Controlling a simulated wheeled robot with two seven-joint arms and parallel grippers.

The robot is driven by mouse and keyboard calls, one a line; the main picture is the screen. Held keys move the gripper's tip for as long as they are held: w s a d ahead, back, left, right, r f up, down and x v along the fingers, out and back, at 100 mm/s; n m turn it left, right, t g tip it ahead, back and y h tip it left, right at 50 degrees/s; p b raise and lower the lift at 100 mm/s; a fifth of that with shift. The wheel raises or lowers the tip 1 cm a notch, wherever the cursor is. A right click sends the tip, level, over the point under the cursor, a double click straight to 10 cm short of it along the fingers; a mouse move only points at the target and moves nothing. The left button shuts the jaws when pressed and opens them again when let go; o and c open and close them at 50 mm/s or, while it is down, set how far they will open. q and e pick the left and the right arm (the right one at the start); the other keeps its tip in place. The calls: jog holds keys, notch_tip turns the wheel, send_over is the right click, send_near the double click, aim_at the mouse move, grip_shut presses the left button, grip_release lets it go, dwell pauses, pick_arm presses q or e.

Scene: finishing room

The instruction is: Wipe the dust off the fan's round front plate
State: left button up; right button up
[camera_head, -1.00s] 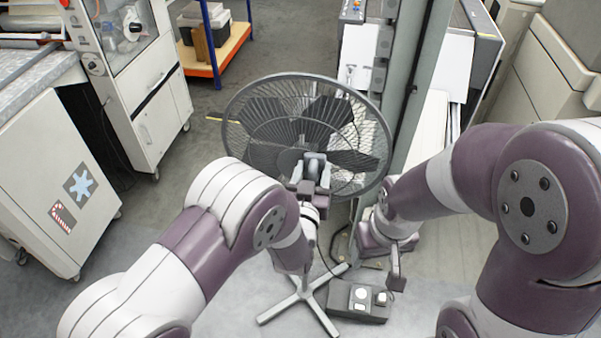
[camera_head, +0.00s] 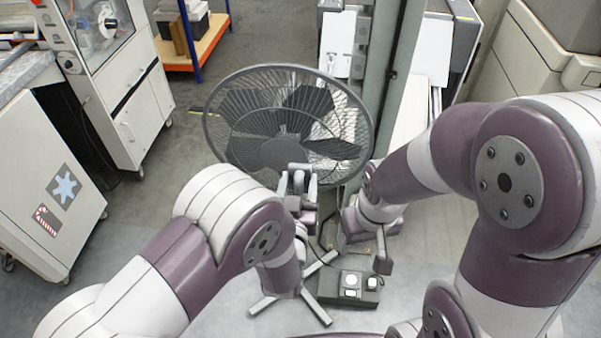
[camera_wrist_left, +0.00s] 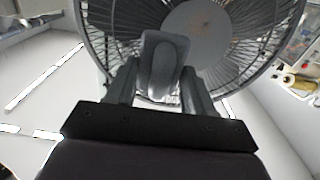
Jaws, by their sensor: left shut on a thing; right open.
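The fan (camera_head: 290,115) stands in front of me with its wire guard facing up towards me. Its round grey front plate (camera_head: 287,153) shows in the middle of the guard. In the left wrist view the plate (camera_wrist_left: 200,28) has faint brownish specks. My left gripper (camera_head: 297,186) is shut on a grey, rounded pad (camera_wrist_left: 165,62). The pad is just below the plate in the head view and overlaps its lower edge in the wrist view; I cannot tell whether they touch. My right gripper (camera_head: 383,252) is open, low and right of the fan.
A dark box with white knobs (camera_head: 349,286) is on the floor by the fan's crossed feet (camera_head: 300,300). A grey-green post (camera_head: 386,110) rises right behind the fan. White cabinets (camera_head: 45,185) stand at left. Floor between cabinets and fan is clear.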

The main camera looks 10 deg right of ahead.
pick_arm(q)
jog(key=shift+v, duration=1.6)
jog(key=shift+w, duration=0.1)
jog(key=shift+f, duration=0.1)
